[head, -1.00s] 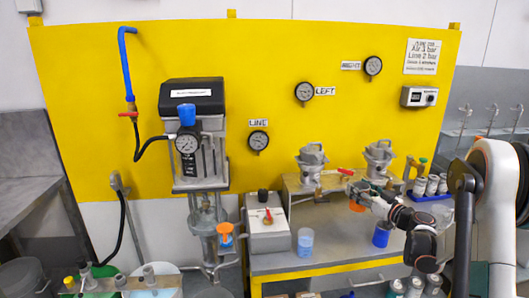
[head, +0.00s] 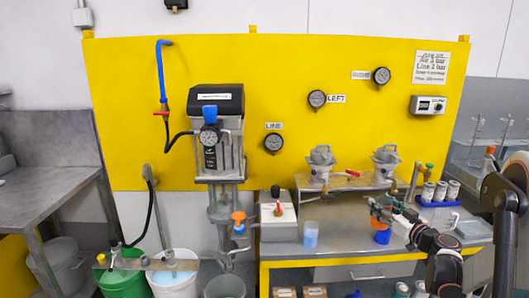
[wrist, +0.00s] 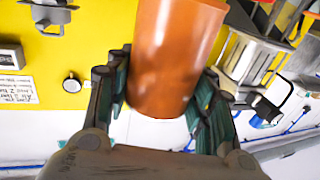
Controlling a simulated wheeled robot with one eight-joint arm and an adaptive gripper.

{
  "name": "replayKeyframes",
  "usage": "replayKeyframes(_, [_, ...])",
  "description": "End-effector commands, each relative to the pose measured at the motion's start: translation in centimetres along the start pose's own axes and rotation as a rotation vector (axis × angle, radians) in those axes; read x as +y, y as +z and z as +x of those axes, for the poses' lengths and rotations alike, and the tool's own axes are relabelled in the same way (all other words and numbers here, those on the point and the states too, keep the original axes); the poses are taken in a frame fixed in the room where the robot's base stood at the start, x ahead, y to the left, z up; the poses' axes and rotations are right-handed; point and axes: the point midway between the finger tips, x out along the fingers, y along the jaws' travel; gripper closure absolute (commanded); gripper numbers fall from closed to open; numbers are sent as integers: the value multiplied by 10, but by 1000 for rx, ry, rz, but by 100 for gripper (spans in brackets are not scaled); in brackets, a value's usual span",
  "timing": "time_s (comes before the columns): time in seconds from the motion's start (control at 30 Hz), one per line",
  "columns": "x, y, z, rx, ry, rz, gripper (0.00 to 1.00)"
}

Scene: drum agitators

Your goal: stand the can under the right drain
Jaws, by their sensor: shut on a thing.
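My gripper (head: 380,208) is shut on an orange can (wrist: 172,60). In the wrist view, the dark green finger pads press on both sides of the can. In the head view the can (head: 379,223) is small and partly covered by the fingers. The left grey pot (head: 321,163) stands beside the right one on a raised shelf. The right pot's drain outlet is hard to make out behind my gripper.
A light blue beaker (head: 311,234) and a white box with a red knob (head: 278,212) stand on the bench to the left. Several grey-white cans sit in a blue rack (head: 437,203) at right. A steel bench (head: 335,240) has clear room in the middle.

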Motion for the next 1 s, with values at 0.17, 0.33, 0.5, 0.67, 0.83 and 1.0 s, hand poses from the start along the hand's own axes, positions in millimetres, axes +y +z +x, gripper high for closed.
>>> replayKeyframes(0.17, [-32,-4,0,0,42,0,73])
replayKeyframes(0.33, [-66,-7,1,0,91,0,73])
replayKeyframes(0.5, [-114,-12,3,0,154,0,73])
replayKeyframes(0.67, [-162,-18,3,0,225,0,73])
replayKeyframes(0.83, [-196,-21,5,-1,281,0,73])
replayKeyframes(1.0, [-211,-23,4,0,316,-2,73])
